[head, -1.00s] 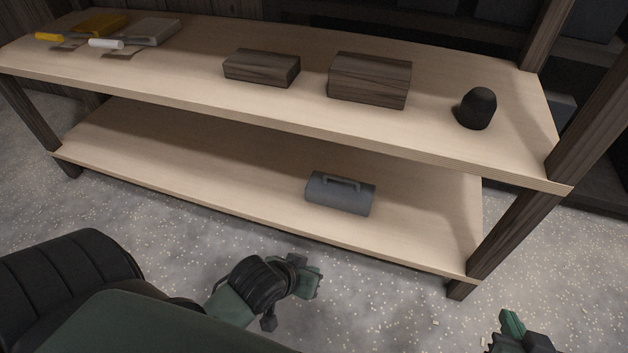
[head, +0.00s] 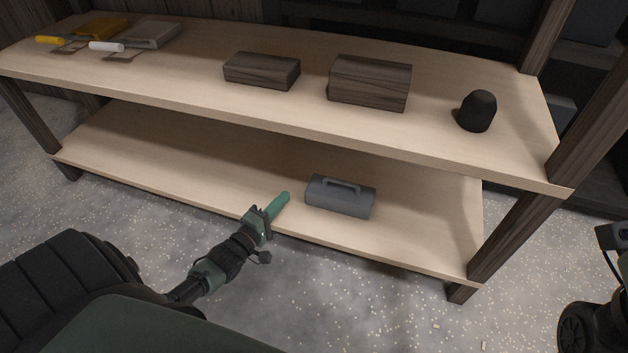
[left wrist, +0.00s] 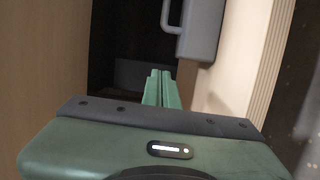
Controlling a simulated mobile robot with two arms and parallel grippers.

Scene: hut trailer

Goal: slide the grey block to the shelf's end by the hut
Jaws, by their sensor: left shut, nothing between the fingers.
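The grey block (head: 340,197), with a handle on top, rests on the lower shelf (head: 180,165), right of its middle. My left gripper (head: 285,198) is shut and empty, over the front part of the lower shelf. Its green fingertips are just left of the block, with a small gap showing. In the left wrist view the shut fingers (left wrist: 162,88) point forward and the grey block (left wrist: 200,30) shows at the top, right of them. My right arm shows at the right edge of the head view, but its fingers cannot be made out.
The upper shelf (head: 200,85) overhangs the lower one. It holds two dark wooden blocks (head: 262,70), a black rounded object (head: 477,111) and two trowels (head: 108,46) at the left. A dark post (head: 515,235) stands at the right end. The lower shelf is clear on both sides of the block.

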